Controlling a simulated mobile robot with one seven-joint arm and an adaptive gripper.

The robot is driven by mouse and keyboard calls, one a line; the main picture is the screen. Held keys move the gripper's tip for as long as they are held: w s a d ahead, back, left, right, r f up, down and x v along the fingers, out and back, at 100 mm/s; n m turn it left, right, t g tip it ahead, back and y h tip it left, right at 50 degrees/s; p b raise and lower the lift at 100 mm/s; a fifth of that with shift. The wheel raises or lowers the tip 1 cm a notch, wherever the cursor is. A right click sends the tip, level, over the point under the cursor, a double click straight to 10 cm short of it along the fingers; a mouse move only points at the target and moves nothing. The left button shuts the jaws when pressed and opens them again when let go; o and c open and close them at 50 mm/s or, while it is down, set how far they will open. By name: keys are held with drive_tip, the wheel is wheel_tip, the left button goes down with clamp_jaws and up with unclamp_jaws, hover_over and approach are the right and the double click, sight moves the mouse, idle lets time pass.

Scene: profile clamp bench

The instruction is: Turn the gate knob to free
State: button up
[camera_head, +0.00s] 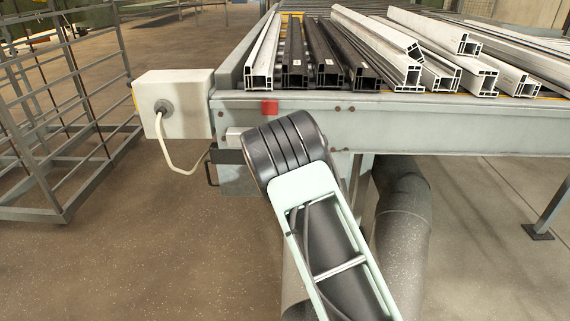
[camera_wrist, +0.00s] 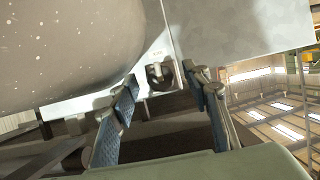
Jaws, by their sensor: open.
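A small dark knob or fitting (camera_wrist: 159,74), which looks like the gate knob, sits on a pale plate (camera_wrist: 147,60) in the wrist view. My gripper (camera_wrist: 160,77) is open, with its two blue-grey fingers on either side of the knob in the picture. The knob shows between and just past the fingertips, and I cannot see contact. Its exact turn position is too small to read. In the head view my black wrist and arm hide the gripper and the knob, in front of the bench's left end. A light block (camera_head: 237,138) shows beside my wrist.
The grey bench frame (camera_head: 450,128) carries several white and dark profiles (camera_head: 330,55). A pale box (camera_head: 190,118) with a cable stands left of the bench end. A wire rack (camera_head: 60,120) is further left. Floor in front is clear.

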drive_tip(key=shift+x, duration=0.75)
drive_tip(key=c, duration=1.2)
drive_tip(key=shift+o, duration=0.2)
drive_tip(key=shift+n+t+h+b, duration=0.5)
drive_tip(key=shift+n+h+b, duration=0.9)
drive_tip(key=shift+n, duration=0.85)
drive_tip(key=shift+n+t+h+b, duration=0.5)
drive_tip(key=shift+n+h+b, duration=0.35)
drive_tip(key=shift+n+b, duration=1.2)
drive_tip(key=shift+n+t+h+b, duration=0.5)
drive_tip(key=shift+n+h+b, duration=0.8)
drive_tip(key=shift+n, duration=1.1)
